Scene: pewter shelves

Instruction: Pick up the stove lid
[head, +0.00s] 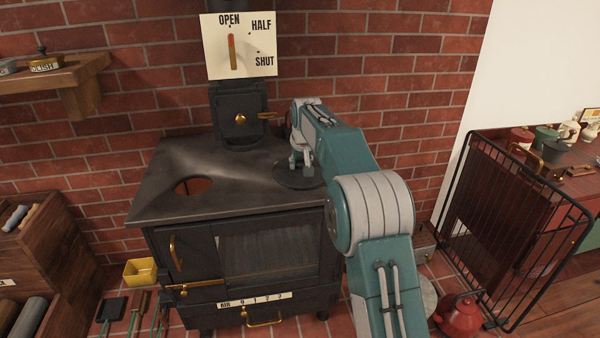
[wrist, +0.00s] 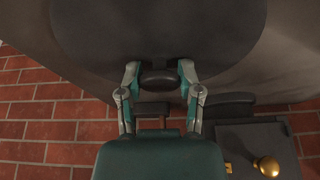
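The stove lid is a dark round disc (head: 290,180) at the right of the black stove top (head: 235,187), below my arm in the head view. In the wrist view the lid (wrist: 160,30) fills the upper middle, with a short dark handle (wrist: 160,78) on it. My gripper (wrist: 160,76) has one finger at each side of this handle, and both fingertips appear to touch it. In the head view my gripper (head: 301,163) is over the lid and partly hidden by my arm. I cannot tell whether the lid rests on the stove or is slightly clear of it.
A round opening (head: 193,185) shows at the stove top's left. The flue box with a brass knob (head: 240,118) stands behind, under the damper plate (head: 239,46). A black metal gate (head: 510,220) and a red kettle (head: 460,315) are at the right. Wooden shelves stand left.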

